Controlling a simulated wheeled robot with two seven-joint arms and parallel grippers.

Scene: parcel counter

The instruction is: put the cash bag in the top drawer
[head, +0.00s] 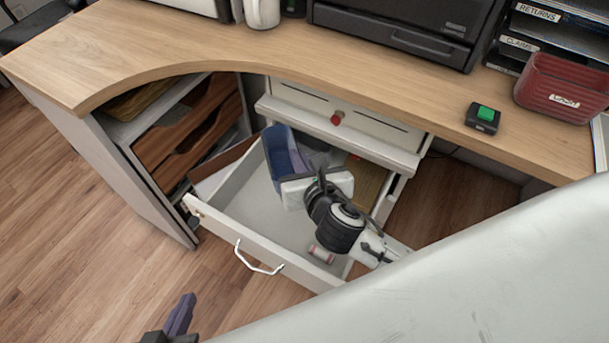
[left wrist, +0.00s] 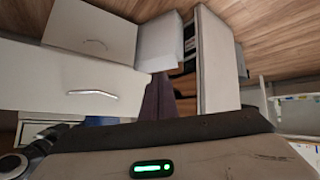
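The cash bag (head: 284,155) is blue and shows in the head view over the back of the open white top drawer (head: 228,222). My right gripper (head: 300,185) is at the bag's near side and appears shut on it; its fingertips are hidden. I cannot tell whether the bag touches the drawer floor. My left gripper (head: 182,314), with purple fingers, is empty at the bottom of the head view, in front of the drawer. Its fingers (left wrist: 158,100) look close together in the left wrist view, where the drawer front (left wrist: 92,80) is also visible.
A small pinkish roll (head: 321,253) lies in the drawer near the front right. A white unit with a red knob (head: 337,118) overhangs the drawer's back. The wooden counter (head: 200,40) bears a red bin (head: 563,88) and a green-button box (head: 483,117).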

